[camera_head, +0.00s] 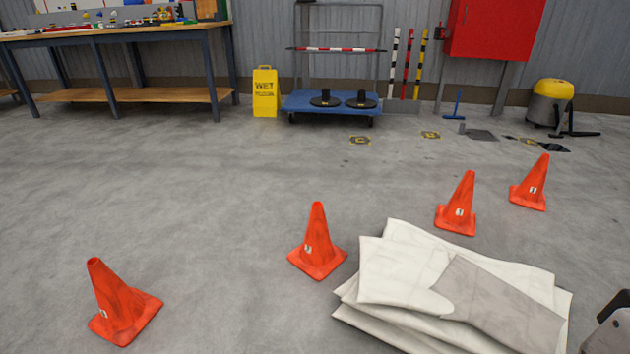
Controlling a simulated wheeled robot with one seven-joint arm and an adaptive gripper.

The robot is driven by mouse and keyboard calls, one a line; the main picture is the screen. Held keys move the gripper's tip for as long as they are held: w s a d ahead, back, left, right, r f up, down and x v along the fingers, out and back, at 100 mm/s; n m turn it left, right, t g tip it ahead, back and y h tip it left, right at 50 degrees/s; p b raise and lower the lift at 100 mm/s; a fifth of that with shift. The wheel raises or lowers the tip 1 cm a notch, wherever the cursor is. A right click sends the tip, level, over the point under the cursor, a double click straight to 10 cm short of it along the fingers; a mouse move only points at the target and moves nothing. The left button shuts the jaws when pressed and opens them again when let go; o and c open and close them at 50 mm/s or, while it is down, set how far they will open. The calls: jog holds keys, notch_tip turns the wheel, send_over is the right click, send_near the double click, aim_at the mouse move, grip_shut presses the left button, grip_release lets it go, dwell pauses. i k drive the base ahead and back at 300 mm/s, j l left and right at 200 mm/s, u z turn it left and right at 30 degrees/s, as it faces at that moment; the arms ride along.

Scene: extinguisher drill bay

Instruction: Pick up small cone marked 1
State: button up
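Four orange cones stand upright on the floor, each with a small white tag whose number is too small to read surely. One cone (122,303) is at the near left. Another cone (317,245) is near the middle, just left of the folded cloth pile. A third cone (459,207) stands behind the pile. A fourth cone (531,184) is farther right. A grey and black part of my gripper (606,326) seems to show at the lower right edge, right of the pile and apart from all the cones. Its fingers are mostly cut off, so its opening is hidden.
A pile of pale folded cloth or gloves (400,270) covers the front right floor. A workbench (130,38), yellow wet-floor sign (265,92), blue trolley (300,102), red cabinet (492,28) and yellow-topped vacuum (550,102) line the back.

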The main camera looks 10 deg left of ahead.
aim_at(529, 194)
jog(key=u, duration=0.5)
jog(key=z, duration=1.35)
